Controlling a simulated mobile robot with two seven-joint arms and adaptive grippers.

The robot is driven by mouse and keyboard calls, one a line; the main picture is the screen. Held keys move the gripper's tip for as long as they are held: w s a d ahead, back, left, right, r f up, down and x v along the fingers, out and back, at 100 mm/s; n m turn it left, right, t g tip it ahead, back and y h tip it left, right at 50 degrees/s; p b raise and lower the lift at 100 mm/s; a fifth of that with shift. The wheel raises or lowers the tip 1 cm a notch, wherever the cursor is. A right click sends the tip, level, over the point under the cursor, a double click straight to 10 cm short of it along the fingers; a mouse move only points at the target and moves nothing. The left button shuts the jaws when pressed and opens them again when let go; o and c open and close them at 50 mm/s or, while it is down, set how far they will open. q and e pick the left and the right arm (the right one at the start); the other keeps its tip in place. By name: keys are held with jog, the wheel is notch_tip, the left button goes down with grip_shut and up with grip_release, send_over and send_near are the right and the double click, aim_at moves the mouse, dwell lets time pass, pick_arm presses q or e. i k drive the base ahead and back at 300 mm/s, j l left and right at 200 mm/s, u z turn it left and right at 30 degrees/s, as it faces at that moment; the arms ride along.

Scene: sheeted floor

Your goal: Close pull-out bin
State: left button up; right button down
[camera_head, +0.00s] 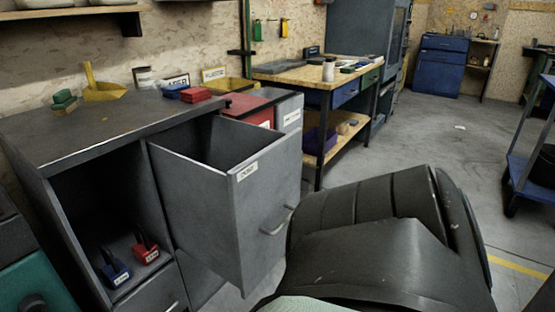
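The grey metal pull-out bin (222,215) stands pulled out from the grey cabinet (85,138) at the left. Its open top shows a hollow inside. A dark arm link of mine fills the lower middle of the view, close beside the handle. I cannot tell whether it touches the bin. Neither gripper's fingers show.
An open cubby left of the bin holds a blue item (115,270) and a red item (146,250). Behind the bin are a red bin (249,108) and a workbench (318,75). A blue cart (530,165) stands at the right. Open floor (440,140) lies between.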

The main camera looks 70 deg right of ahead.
aim_at(228, 189)
jog(key=z, duration=2.15)
